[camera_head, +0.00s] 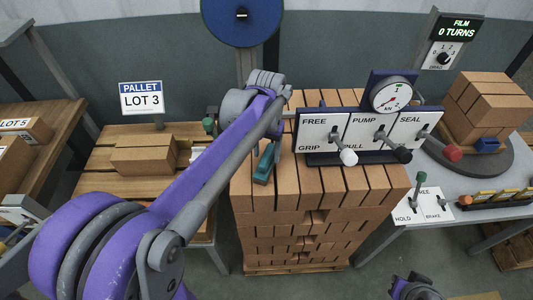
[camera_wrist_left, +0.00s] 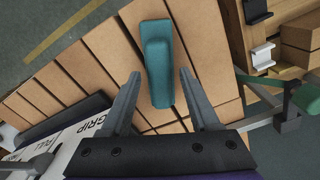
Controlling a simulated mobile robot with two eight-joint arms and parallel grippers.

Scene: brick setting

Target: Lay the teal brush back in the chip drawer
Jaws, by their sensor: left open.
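The teal brush (camera_head: 265,163) lies on top of the brick stack (camera_head: 330,190), near its left edge, left of the lever panel. In the left wrist view the brush (camera_wrist_left: 157,62) lies lengthwise between the two fingers of my open left gripper (camera_wrist_left: 160,75), with a gap on both sides. In the head view my left gripper (camera_head: 271,130) is over the stack at the brush, partly hidden by my arm. Part of my right gripper (camera_head: 415,288) shows at the bottom edge; its fingers cannot be made out. I cannot pick out a chip drawer in either view.
A lever panel (camera_head: 322,130) marked FREE, PUMP and SEAL with a gauge (camera_head: 391,95) stands on the stack just right of the brush. A LOT 3 sign (camera_head: 141,98) and loose bricks (camera_head: 145,160) are at left. A turntable (camera_head: 480,165) with bricks is at right.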

